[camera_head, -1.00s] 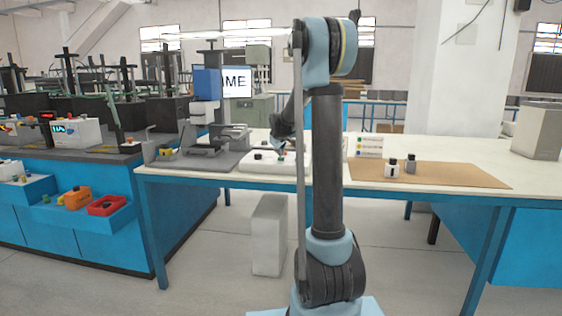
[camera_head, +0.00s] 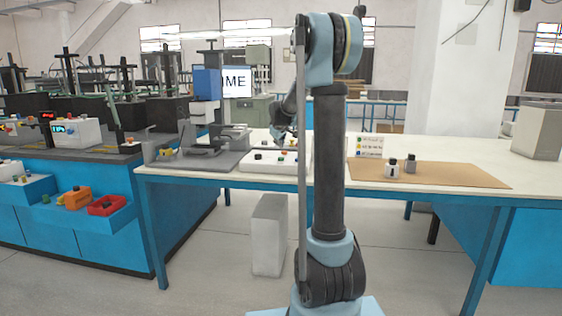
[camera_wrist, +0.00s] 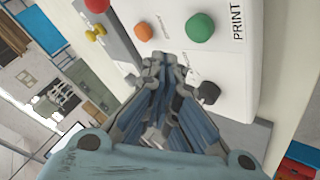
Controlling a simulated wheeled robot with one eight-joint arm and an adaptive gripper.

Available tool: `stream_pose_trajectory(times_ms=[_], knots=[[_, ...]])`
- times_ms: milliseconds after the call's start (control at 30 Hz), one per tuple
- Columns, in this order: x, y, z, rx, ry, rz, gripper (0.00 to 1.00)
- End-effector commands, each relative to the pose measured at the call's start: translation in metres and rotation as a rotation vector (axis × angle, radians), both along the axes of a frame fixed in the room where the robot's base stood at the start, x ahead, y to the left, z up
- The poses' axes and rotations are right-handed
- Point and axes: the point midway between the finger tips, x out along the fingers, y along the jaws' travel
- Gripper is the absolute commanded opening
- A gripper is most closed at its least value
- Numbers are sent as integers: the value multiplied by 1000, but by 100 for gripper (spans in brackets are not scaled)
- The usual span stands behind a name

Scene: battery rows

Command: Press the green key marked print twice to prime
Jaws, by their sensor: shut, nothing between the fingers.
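The green key (camera_wrist: 200,27) is a round dome on a white panel (camera_wrist: 245,75), next to the word PRINT, in the wrist view. My gripper (camera_wrist: 163,62) is shut and empty. In that view its fingertips show below and left of the green key, apart from it. In the head view my gripper (camera_head: 279,138) hangs over the white control box (camera_head: 262,166) on the table. The box's buttons are small there. A screen (camera_head: 237,84) behind shows letters ending in IME; its left part is hidden.
Near the green key are an orange button (camera_wrist: 144,32), a red button (camera_wrist: 97,5) and a black knob (camera_wrist: 208,92). A grey fixture (camera_head: 215,150) stands left of the box.

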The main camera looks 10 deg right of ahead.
Motion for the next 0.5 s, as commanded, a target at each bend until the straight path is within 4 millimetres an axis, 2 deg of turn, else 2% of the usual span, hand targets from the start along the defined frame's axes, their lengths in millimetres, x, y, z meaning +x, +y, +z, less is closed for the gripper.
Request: stream_pose_trajectory(times_ms=[200,500], knots=[[0,0,16,0,0,0,0],[0,0,19,0,0,0,0]])
